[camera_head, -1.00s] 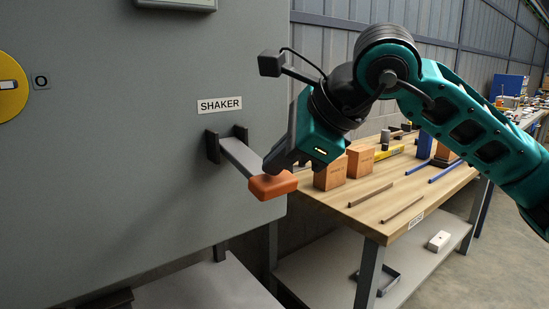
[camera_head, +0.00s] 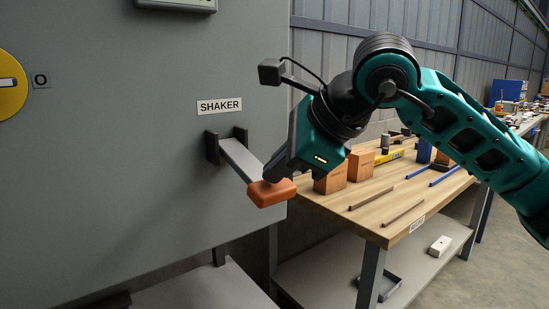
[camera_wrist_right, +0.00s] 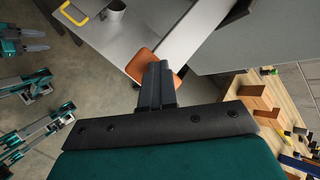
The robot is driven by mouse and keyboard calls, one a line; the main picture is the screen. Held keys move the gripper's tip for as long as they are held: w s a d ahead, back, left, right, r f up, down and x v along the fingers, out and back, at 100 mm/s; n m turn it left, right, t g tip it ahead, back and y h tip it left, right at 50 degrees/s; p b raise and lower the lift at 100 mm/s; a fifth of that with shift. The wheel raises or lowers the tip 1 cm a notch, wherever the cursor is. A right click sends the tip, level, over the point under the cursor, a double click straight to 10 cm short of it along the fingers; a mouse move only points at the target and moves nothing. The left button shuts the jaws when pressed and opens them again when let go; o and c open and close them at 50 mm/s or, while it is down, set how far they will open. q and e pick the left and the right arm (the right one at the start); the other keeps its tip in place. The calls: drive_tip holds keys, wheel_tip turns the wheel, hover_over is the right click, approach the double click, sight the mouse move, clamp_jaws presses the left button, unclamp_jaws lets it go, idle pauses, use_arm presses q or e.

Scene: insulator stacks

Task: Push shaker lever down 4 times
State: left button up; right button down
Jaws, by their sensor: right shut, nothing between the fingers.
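The shaker lever is a grey bar (camera_head: 240,158) with an orange handle (camera_head: 270,193) at its end. It sticks out from the grey cabinet below the SHAKER label (camera_head: 219,106). My right gripper (camera_head: 270,176) is shut and empty, its fingertips at the top of the orange handle; they appear to touch it. In the right wrist view the shut fingers (camera_wrist_right: 157,72) overlap the orange handle (camera_wrist_right: 146,58) and hide part of it. My left gripper does not show in the head view; in the right wrist view, teal arm parts with gripper fingers (camera_wrist_right: 30,40) show at the left.
A wooden workbench (camera_head: 388,207) with orange-brown blocks (camera_head: 360,165) and rods stands right of the cabinet. A yellow round switch (camera_head: 10,85) is on the cabinet at far left. In the right wrist view a cup (camera_wrist_right: 115,10) stands on a grey surface.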

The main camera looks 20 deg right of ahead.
drive_tip(key=shift+f, duration=0.3)
drive_tip(key=shift+r, duration=0.1)
idle(0.4)
drive_tip(key=shift+r+p, duration=1.95)
drive_tip(key=shift+r, duration=1.15)
wheel_tip(320, 180, up, 5)
drive_tip(key=p, duration=0.3)
drive_tip(key=shift+p, duration=0.3)
idle(0.7)
